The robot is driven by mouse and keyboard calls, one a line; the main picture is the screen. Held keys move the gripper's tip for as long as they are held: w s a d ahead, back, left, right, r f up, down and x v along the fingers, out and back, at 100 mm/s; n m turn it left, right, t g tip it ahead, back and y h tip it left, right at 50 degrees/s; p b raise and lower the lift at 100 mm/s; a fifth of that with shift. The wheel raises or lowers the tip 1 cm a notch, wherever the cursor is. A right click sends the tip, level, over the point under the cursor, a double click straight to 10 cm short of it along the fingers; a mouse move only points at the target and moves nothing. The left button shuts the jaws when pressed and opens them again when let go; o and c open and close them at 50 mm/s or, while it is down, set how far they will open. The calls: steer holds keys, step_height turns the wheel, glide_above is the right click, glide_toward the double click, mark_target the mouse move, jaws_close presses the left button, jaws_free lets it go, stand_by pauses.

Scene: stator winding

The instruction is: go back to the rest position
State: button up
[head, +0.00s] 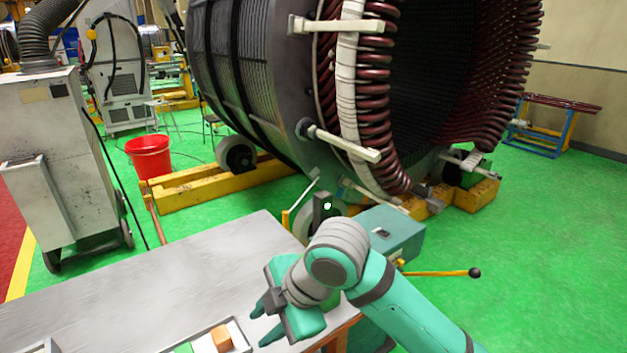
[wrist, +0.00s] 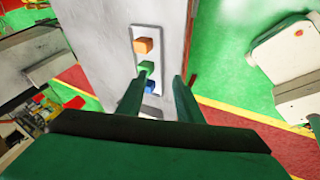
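My gripper (head: 264,325) is above the right part of the grey metal table (head: 120,290) in the head view. In the wrist view its two green fingers (wrist: 157,95) stand apart, with nothing seen held between them. Beyond them, in a white tray (wrist: 137,30) on the table, lie an orange block (wrist: 144,46), a green block (wrist: 146,68) and a blue block (wrist: 150,87). The fingers partly frame the green and blue blocks, but appear well above them. In the head view the orange block (head: 222,338) and part of the green block (head: 184,348) show at the bottom edge.
The large stator (head: 290,80) with dark red coils stands behind the table on yellow supports (head: 205,187). A teal box (head: 388,232) sits near my arm, beside a yellow lever (head: 440,273). A grey cabinet (head: 50,150) and a red bucket (head: 149,157) stand at left.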

steer(key=w+a+r+m+t+y, duration=0.1)
steer(key=w+a+m+t+y, duration=0.25)
steer(key=a+m+y, duration=0.2)
steer(key=w+a+r+m+t+y, duration=0.2)
steer(key=a+m+t+y, duration=0.2)
steer(key=a, duration=0.2)
steer(key=s+d+f+m+t+h, duration=0.3)
steer(key=d+f+m+h, duration=0.1)
steer(key=f+m, duration=0.25)
steer(key=s+d+f+m+t+h, duration=0.25)
steer(key=s+f+m+h, duration=0.2)
steer(key=f, duration=0.35)
steer(key=s+d+f+m+t+h, duration=0.2)
steer(key=s+d+f+m+h, duration=0.15)
steer(key=d+f+m, duration=0.35)
steer(key=s+d+f+n+h, duration=0.1)
steer(key=s+d+f, duration=0.1)
steer(key=s, duration=0.6)
steer(key=s+d+f+n+g+h, duration=0.1)
steer(key=s+d, duration=0.1)
steer(key=s, duration=0.6)
steer(key=s+d+f+n+h, duration=0.1)
steer(key=s+d+f, duration=0.1)
steer(key=s, duration=0.6)
steer(key=shift+d+f+g, duration=0.35)
steer(key=shift+d+g, duration=0.05)
steer(key=shift+d, duration=0.05)
